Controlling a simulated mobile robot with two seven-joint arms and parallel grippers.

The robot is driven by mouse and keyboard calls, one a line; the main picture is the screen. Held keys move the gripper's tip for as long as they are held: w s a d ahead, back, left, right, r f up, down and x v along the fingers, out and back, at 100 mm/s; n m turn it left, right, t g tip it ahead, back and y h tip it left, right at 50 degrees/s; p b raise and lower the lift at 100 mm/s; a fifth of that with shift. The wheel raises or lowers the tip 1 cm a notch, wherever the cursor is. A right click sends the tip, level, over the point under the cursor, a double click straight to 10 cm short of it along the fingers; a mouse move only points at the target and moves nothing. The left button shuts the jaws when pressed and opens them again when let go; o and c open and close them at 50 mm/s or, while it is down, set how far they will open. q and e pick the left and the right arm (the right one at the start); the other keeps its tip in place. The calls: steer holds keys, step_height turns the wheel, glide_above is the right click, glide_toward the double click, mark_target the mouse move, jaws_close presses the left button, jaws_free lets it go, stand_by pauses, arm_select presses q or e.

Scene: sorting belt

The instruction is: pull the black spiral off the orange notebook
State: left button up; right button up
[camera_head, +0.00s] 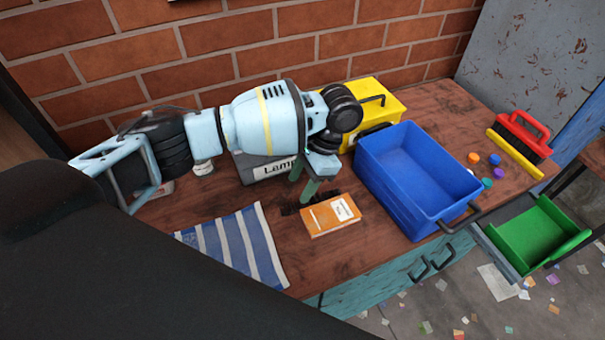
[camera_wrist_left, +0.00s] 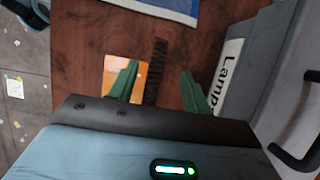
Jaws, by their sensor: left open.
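The orange notebook (camera_head: 325,220) with a white label lies flat on the wooden bench, left of the blue bin. It also shows in the left wrist view (camera_wrist_left: 117,70), partly hidden by a finger. The black spiral (camera_wrist_left: 157,62) runs along one long edge of the notebook; in the head view it is a dark strip at the back edge, partly hidden by my fingers. My left gripper (camera_head: 299,191) is open above that edge. In the left wrist view its green fingers (camera_wrist_left: 158,70) stand on either side of the spiral, with gaps. I cannot tell their height over it.
The blue bin (camera_head: 375,190) stands right of the notebook. A grey box marked "Lamp" (camera_head: 248,170) and a yellow toolbox (camera_head: 395,102) stand behind. A striped cloth (camera_head: 235,245) lies front left. Bottle caps (camera_head: 486,183) and a red brush (camera_head: 522,135) lie right. A green tray (camera_head: 540,235) sits lower right.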

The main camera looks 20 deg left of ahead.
mark_target(289, 207)
arm_select(q)
steer(key=shift+s+a+f, duration=0.15)
steer(key=shift+s+f, duration=0.1)
steer(key=shift+f, duration=0.2)
steer(key=shift+x, duration=3.4)
arm_select(e)
steer(key=shift+w+d+r, duration=0.1)
steer(key=shift+w, duration=0.2)
arm_select(q)
steer(key=shift+w, duration=0.1)
steer(key=shift+c, duration=0.3)
